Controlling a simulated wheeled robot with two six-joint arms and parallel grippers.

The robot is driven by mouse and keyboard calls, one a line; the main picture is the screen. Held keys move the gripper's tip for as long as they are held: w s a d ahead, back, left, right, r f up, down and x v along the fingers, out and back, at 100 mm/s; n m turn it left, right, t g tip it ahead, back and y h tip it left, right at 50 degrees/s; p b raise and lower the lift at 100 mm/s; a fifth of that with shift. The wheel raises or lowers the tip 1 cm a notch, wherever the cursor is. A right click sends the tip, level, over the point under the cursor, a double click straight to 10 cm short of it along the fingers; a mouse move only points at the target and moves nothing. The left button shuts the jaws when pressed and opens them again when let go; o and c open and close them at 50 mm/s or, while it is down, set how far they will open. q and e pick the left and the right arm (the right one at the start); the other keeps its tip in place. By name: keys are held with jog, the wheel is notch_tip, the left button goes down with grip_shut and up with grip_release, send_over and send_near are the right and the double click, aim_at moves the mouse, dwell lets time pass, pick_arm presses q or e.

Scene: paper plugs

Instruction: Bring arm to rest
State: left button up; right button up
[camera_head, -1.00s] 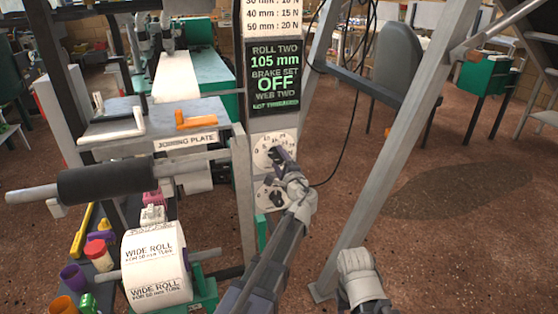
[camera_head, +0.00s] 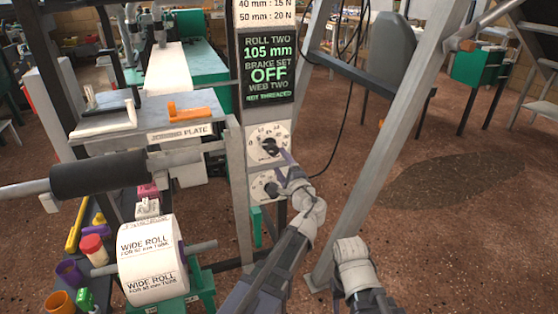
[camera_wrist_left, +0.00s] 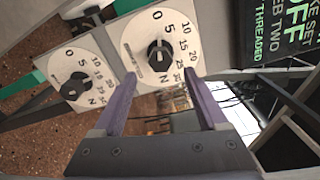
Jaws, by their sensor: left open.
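My left gripper (camera_head: 284,158) is open and empty, just in front of and right of the upper brake dial (camera_head: 257,132). In the left wrist view its two purple fingers (camera_wrist_left: 160,82) stand apart, with the black knob of the upper dial (camera_wrist_left: 160,58) showing beyond and between their tips. The knob looks free of the fingers. The lower dial (camera_head: 262,190) also shows in the left wrist view (camera_wrist_left: 75,85), left of the fingers. A grey link of my right arm (camera_head: 354,262) shows at the bottom; its gripper is not visible.
The display (camera_head: 267,70) reads roll two 105 mm, brake set OFF. A slanted grey post (camera_head: 385,140) stands right of my left arm. The wide paper roll (camera_head: 150,255) and joining plate (camera_head: 180,133) are at the left. Open floor (camera_head: 450,240) lies at the right.

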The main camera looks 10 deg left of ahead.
pick_arm(q)
jog(key=s+d+f+n+g+h, duration=0.25)
jog(key=s+f+n+g, duration=0.6)
jog(key=s+f, duration=0.6)
jog(key=s+d+f+n+g+h, duration=0.1)
jog(key=s+d+f+g+h, duration=0.25)
jog(key=s, duration=0.35)
jog(key=s+d+f+n+g+h, duration=0.1)
jog(key=s+d+f+g+h, duration=0.15)
jog(key=s+d+f, duration=0.35)
notch_tip(320, 180, up, 35)
jog(key=s+p, duration=0.1)
jog(key=p, duration=3.1)
jog(key=shift+s+f+g, duration=0.15)
jog(key=shift+s+g, duration=0.2)
jog(key=shift+a, duration=0.1)
